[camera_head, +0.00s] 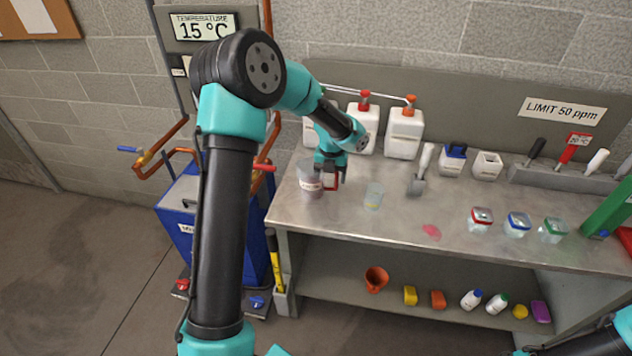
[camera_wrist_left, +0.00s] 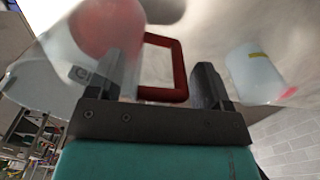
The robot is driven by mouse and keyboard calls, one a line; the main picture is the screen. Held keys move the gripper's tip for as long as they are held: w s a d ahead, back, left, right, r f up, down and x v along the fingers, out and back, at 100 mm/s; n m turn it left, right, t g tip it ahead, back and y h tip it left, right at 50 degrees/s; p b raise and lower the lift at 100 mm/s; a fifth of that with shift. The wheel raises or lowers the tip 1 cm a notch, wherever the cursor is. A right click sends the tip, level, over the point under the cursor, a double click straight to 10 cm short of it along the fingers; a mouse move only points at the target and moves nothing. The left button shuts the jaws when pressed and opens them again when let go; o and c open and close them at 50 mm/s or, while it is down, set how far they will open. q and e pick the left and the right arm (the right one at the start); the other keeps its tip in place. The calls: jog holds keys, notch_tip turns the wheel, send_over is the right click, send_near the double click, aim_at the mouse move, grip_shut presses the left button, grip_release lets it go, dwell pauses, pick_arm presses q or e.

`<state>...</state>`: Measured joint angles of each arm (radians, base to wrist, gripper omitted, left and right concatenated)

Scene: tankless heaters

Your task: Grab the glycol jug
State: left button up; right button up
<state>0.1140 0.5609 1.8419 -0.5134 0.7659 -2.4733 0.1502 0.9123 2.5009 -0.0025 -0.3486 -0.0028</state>
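A clear jug with a white label, pinkish contents and a red handle (camera_head: 311,185) stands on the left part of the metal bench; I take it for the glycol jug. My left gripper (camera_head: 330,172) is at the handle side of the jug. In the left wrist view the red handle (camera_wrist_left: 180,68) lies between the two spread fingers of my left gripper (camera_wrist_left: 163,75), with gaps beside it. The jug's clear body (camera_wrist_left: 38,75) is left of the fingers. My right gripper is out of view.
A clear beaker with a yellow mark (camera_head: 374,196) stands just right of the jug. White bottles with red and orange caps (camera_head: 404,135) stand behind. A scoop (camera_head: 420,172) and lidded jars (camera_head: 481,220) are further right on the bench (camera_head: 345,232).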

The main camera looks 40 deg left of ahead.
pick_arm(q)
jog(key=c, duration=1)
jog(key=shift+r, duration=0.2)
jog(key=shift+r, duration=1.5)
jog(key=shift+s+d+r, duration=0.25)
jog(key=shift+s+d, duration=1.2)
jog(key=shift+s, duration=0.8)
jog(key=shift+s+d+r, duration=0.3)
jog(key=shift+s+d, duration=1.1)
jog(key=shift+s, duration=0.8)
jog(key=shift+s+d+r, duration=0.25)
jog(key=shift+s+d, duration=1.2)
jog(key=shift+s, duration=0.8)
